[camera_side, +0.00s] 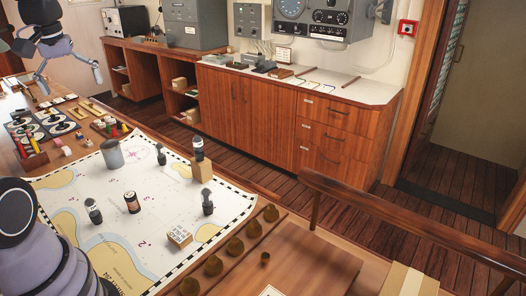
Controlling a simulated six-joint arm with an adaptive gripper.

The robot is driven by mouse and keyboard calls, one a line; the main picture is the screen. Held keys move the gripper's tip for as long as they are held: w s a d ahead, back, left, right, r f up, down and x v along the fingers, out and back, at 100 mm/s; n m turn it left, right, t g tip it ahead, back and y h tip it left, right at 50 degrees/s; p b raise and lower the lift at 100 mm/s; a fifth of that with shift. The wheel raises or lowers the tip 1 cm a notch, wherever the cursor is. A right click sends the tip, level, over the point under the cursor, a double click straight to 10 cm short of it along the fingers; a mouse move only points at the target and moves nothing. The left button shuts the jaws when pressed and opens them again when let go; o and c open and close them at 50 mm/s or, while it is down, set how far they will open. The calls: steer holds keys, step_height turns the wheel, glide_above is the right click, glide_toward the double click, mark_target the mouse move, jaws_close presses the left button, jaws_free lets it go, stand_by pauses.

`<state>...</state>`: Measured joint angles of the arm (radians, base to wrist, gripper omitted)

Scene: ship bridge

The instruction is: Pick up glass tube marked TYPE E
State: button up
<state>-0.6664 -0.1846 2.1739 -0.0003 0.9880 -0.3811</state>
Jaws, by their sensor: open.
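Several small dark tubes or bottles stand on the chart (130,245). One dark tube stands near the back (161,156), one at the right (207,203) and one at the left (93,212). A brown bottle with a pale label (132,202) stands near the middle. The markings are too small to read, so I cannot tell which is TYPE E. My gripper (70,80) is open and empty at the upper left, well above the table and away from the tubes.
A grey metal cup (111,155) and a small printed box (180,237) stand on the chart. Dials (40,128) and small coloured pieces crowd the table's back left. Round brown knobs (232,246) line the right edge. Bare chart lies between the tubes.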

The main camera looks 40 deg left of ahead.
steer(key=s+d+m+t, duration=0.2)
steer(key=d+m, duration=0.3)
steer(key=d, duration=0.3)
steer(key=s+d+r+m+t+h, duration=0.1)
steer(key=s+d+m+t, duration=0.1)
steer(key=d+m, duration=0.4)
steer(key=shift+s+d+r, duration=0.15)
steer(key=shift+s+d, duration=0.4)
steer(key=shift+d, duration=0.35)
steer(key=shift+s+d+m, duration=0.25)
steer(key=shift+m, duration=0.15)
steer(key=shift+c, duration=1.1)
steer(key=c, duration=0.4)
